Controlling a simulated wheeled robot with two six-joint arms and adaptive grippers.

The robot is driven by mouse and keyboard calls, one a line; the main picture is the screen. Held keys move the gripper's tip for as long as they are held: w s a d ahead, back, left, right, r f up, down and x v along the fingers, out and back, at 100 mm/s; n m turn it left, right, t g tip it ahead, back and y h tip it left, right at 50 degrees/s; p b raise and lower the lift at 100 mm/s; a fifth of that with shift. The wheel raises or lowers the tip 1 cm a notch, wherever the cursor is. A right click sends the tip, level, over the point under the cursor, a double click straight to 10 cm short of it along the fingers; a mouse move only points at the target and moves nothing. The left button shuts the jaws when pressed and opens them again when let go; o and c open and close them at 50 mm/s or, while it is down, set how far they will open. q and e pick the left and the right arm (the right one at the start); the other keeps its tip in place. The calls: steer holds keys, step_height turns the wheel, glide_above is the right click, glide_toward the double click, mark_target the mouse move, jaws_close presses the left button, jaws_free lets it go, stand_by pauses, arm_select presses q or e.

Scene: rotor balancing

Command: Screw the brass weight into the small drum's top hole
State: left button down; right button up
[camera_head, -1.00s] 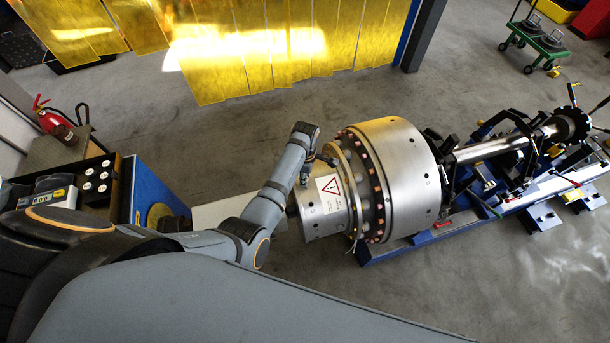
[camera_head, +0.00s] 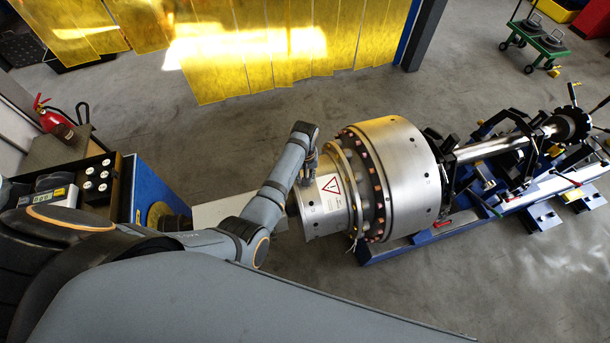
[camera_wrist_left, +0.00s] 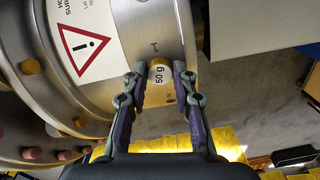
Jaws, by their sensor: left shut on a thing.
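The small drum (camera_head: 318,222) is the silver front cylinder of the rotor, with a white warning label on it. My left gripper (camera_head: 308,178) is over the drum's top, fingers pointing down at it. In the left wrist view the two fingertips (camera_wrist_left: 158,72) are shut on the brass weight (camera_wrist_left: 159,70), whose face is marked "50 g". The weight appears against the drum surface (camera_wrist_left: 140,20), beside a small engraved mark. The top hole is hidden, and I cannot tell whether the weight's thread is in it. My right gripper is not in view.
The large drum (camera_head: 400,165) with its bolted flange adjoins the small drum on the right, on a blue machine bed (camera_head: 385,252). A tool cart (camera_head: 150,190) stands at the left. Yellow curtains (camera_head: 270,45) hang behind. The floor between is clear.

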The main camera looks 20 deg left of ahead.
arm_select(q)
steer(key=m, duration=0.6)
steer(key=shift+m, duration=0.8)
steer(key=m, duration=0.3)
steer(key=shift+a, duration=0.1)
steer(key=m, duration=0.6)
steer(key=shift+m, duration=0.4)
steer(key=m, duration=0.6)
steer(key=shift+f, duration=0.1)
steer(key=c, duration=1.5)
jaws_free()
steer(key=shift+w+m, duration=0.1)
steer(key=shift+m, duration=0.4)
steer(key=o, duration=0.5)
